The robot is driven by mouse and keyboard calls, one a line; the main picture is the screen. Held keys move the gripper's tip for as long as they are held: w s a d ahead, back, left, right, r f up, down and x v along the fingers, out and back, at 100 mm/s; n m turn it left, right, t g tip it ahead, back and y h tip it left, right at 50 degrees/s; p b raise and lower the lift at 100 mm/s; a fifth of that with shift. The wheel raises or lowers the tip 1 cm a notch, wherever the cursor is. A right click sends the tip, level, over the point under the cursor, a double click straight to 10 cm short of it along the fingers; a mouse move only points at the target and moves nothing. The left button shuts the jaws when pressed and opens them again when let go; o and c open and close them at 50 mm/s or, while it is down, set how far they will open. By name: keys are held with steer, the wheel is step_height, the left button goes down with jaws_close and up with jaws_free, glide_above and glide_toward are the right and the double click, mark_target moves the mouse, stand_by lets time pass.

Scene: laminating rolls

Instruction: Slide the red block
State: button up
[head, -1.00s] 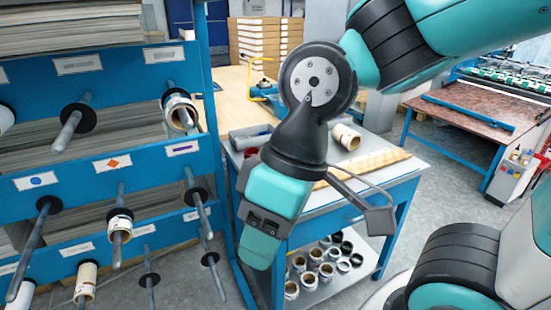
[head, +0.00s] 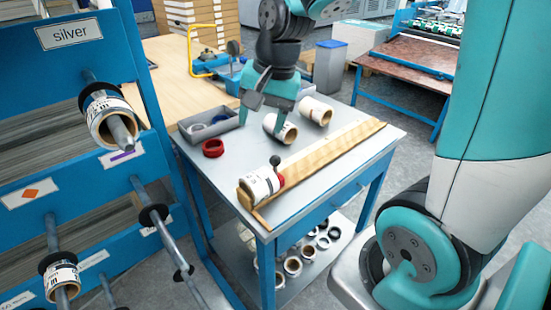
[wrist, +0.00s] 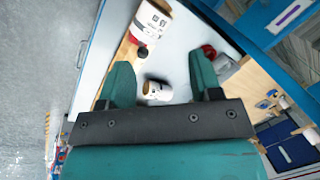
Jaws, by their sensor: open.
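A small red block (head: 281,180) with a black ball knob (head: 275,160) sits on the wooden rail (head: 330,153) on the table, against the end of a white labelled roll (head: 260,184). My gripper (head: 264,124) is open over the table, behind and apart from the block. Another roll (head: 280,129) lies by its right finger; in the wrist view this roll (wrist: 157,90) shows between the open fingers, and I cannot tell if they touch it.
A red ring (head: 213,148) and a grey tray (head: 210,123) are on the table's left side. A further roll (head: 315,110) lies at the back. A blue rack (head: 135,70) with rolls on pegs stands at left.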

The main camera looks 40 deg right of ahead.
mark_target(276, 156)
steer(key=w+d+f+m+h, duration=0.15)
steer(key=w+d+m, duration=0.25)
steer(key=d+m, duration=0.4)
steer(key=shift+n, duration=0.5)
steer(key=w+f, duration=0.1)
steer(key=f, duration=1)
steer(key=w+f, duration=0.1)
steer(key=f, duration=0.5)
steer(key=shift+w+d+f, duration=0.2)
steer(key=shift+w+f, duration=0.1)
steer(key=shift+w, duration=0.05)
jaws_close()
